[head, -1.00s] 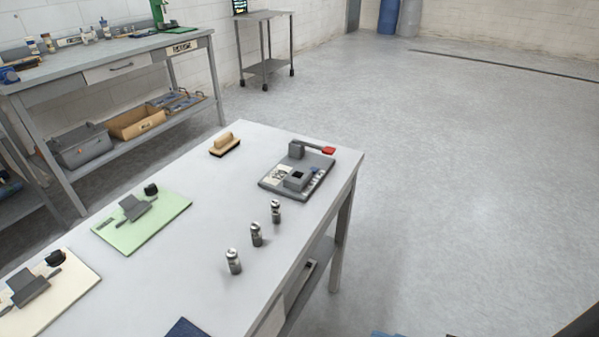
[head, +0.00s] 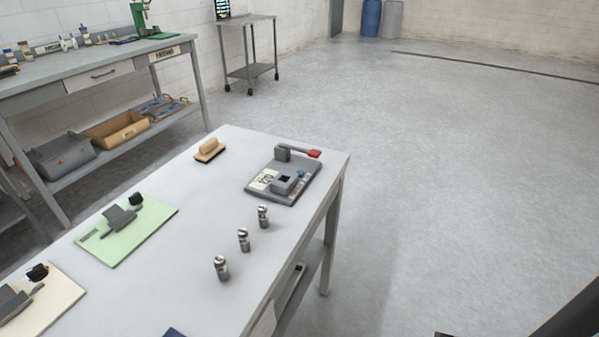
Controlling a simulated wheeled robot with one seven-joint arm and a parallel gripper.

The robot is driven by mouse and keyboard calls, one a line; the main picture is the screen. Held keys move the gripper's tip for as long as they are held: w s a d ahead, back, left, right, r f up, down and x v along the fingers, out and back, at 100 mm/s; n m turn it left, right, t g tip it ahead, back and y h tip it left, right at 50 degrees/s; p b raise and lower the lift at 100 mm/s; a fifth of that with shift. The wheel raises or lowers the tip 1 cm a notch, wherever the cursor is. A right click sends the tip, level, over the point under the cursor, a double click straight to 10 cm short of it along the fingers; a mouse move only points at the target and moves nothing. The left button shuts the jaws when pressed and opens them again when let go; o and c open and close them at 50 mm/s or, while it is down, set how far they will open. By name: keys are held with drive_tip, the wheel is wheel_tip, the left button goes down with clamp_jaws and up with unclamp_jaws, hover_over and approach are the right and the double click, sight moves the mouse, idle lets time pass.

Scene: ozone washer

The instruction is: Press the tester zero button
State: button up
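The likely tester is a grey device (head: 284,182) at the far right end of the near table in the head view. It has a dark square opening in a raised block, a white label, a small blue spot (head: 301,175) that may be a button, and a lever with a red end (head: 314,154). I cannot tell which part is the zero button. My gripper is not in view; only a dark part, probably mine, shows at the lower right corner.
The near table (head: 187,242) also holds several small metal cylinders (head: 243,239), a wooden-handled brush (head: 209,150), a green board (head: 126,230) and a cream board (head: 45,308). A workbench (head: 90,76) and a cart (head: 250,70) stand behind. The floor at right is clear.

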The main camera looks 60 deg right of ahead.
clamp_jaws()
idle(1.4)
